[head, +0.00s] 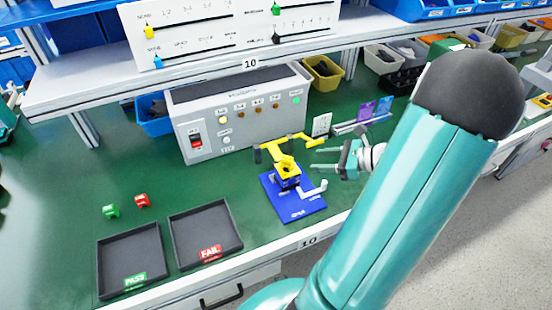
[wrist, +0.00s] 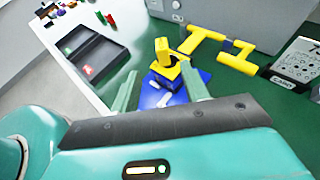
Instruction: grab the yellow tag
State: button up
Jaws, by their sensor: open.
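I see no clearly flat yellow tag; the yellow things here are a part on a blue stand and a bar-shaped piece. The upright yellow part (head: 287,170) sits on the blue stand (head: 297,207) on the green bench; it also shows in the wrist view (wrist: 165,64). The yellow bar-shaped piece (head: 298,142) lies behind it, near the grey box; it is at upper right in the wrist view (wrist: 203,40). My gripper (head: 313,158) is open and empty, to the right of the stand. In the wrist view its fingers (wrist: 160,72) stand apart, with the yellow part beyond, between them.
A grey control box (head: 240,108) with a red switch stands behind. A white card (head: 321,124) and purple cards (head: 366,110) stand at right. PASS (head: 127,239) and FAIL (head: 206,235) trays lie left, with green (head: 111,211) and red (head: 142,200) blocks behind.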

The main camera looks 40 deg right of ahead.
aim_at(282, 161)
jog(key=x, duration=0.8)
jog(key=shift+d+f, duration=0.1)
jog(key=shift+f, duration=0.05)
jog(key=x, duration=0.5)
jog(key=shift+w, duration=0.2)
jog(key=shift+c, duration=0.3)
grip_shut()
